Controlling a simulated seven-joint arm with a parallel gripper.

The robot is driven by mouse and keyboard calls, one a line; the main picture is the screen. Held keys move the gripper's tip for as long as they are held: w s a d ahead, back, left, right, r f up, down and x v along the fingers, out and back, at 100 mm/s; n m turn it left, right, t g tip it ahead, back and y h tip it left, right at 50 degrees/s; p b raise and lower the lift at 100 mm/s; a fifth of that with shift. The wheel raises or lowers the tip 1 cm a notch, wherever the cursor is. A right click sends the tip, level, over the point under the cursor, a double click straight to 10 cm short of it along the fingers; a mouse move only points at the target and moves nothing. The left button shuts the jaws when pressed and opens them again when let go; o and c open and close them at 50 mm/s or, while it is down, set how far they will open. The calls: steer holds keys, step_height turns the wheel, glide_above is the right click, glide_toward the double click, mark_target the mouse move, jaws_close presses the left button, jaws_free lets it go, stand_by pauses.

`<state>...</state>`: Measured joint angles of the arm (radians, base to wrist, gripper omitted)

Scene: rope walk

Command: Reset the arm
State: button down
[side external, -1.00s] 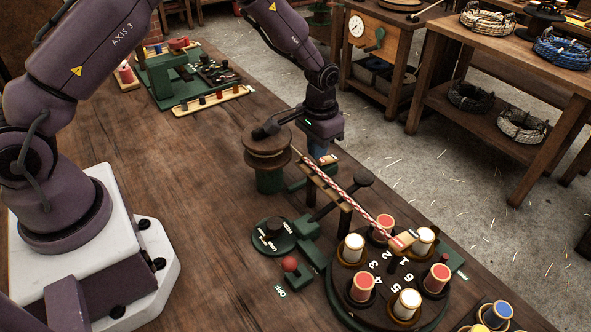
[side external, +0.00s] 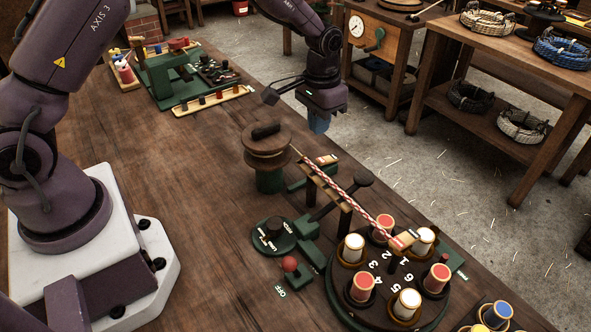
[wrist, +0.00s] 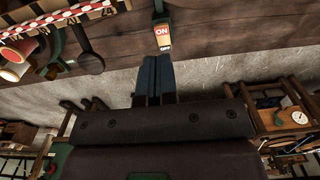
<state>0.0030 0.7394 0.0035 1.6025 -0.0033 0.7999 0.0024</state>
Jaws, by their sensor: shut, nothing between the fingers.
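My gripper (side external: 319,124) is shut and empty, held in the air above the far right edge of the workbench. Its blue fingers also show in the wrist view (wrist: 155,75), pressed together. Below it to the left stands the wooden reel (side external: 268,152) with a dark handle on top. A red-and-white rope (side external: 345,198) runs from the reel over a slotted wooden rail to the numbered round carousel (side external: 335,312). The gripper is apart from all of these. An ON/OFF switch (wrist: 163,37) shows just beyond the fingertips in the wrist view.
A dial with a knob (side external: 273,232) and a red-balled lever (side external: 290,264) sit left of the carousel. A green press (side external: 165,80) and a peg tray (side external: 210,101) stand at the back. Shelves with rope coils (side external: 563,48) stand right. The bench's middle left is clear.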

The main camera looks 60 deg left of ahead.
steer(key=s+r+t, duration=0.4)
steer(key=s+r, duration=1.3)
steer(key=r, duration=0.4)
steer(key=s+t, duration=0.1)
steer(key=s, duration=0.8)
steer(key=shift+r+t, duration=0.3)
steer(key=shift+r, duration=0.05)
